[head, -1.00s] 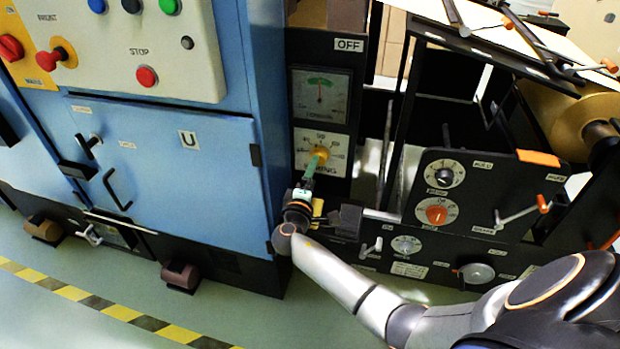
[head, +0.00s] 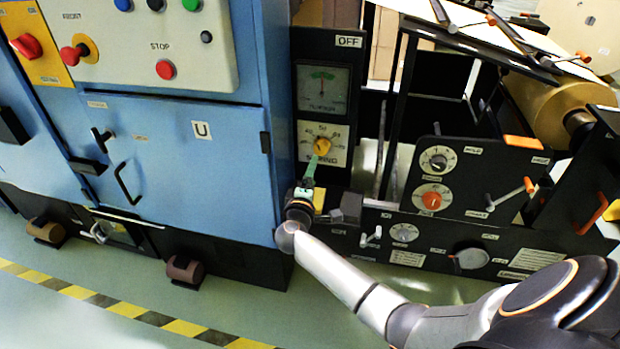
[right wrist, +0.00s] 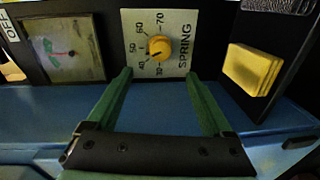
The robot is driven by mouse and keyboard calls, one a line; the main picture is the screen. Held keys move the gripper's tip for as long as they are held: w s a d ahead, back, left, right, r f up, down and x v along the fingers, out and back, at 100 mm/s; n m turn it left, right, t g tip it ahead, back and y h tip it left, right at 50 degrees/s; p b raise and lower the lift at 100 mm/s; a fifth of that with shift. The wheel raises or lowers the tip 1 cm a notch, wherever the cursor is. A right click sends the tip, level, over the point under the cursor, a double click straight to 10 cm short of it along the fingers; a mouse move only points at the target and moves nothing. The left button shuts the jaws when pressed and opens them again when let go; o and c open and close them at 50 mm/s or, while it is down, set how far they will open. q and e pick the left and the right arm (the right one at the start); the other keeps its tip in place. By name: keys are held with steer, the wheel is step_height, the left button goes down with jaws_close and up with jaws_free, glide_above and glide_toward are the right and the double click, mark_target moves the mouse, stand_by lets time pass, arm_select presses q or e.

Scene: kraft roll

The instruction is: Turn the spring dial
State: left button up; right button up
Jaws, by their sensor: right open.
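The spring dial (head: 322,146) is a yellow round knob on a white scale plate marked SPRING, on the dark panel below a green-marked gauge. In the right wrist view the knob (right wrist: 159,47) shows in full, with a dark pointer mark toward the 30–40 end of the scale. My right gripper (head: 314,165) is just below the dial in the head view. Its green fingers (right wrist: 159,77) are open and empty, spread to either side of the knob's line and apart from it. My left gripper is not in view.
The tension gauge (head: 322,89) is above the dial. A yellow block (right wrist: 252,70) sits beside the plate in the wrist view. The blue cabinet (head: 190,150) stands left. Another panel with an orange knob (head: 432,200) and a crank is at right.

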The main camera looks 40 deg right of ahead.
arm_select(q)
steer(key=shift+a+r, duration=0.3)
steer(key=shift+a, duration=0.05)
arm_select(e)
steer(key=shift+s+a, duration=0.2)
steer(key=shift+a, duration=0.05)
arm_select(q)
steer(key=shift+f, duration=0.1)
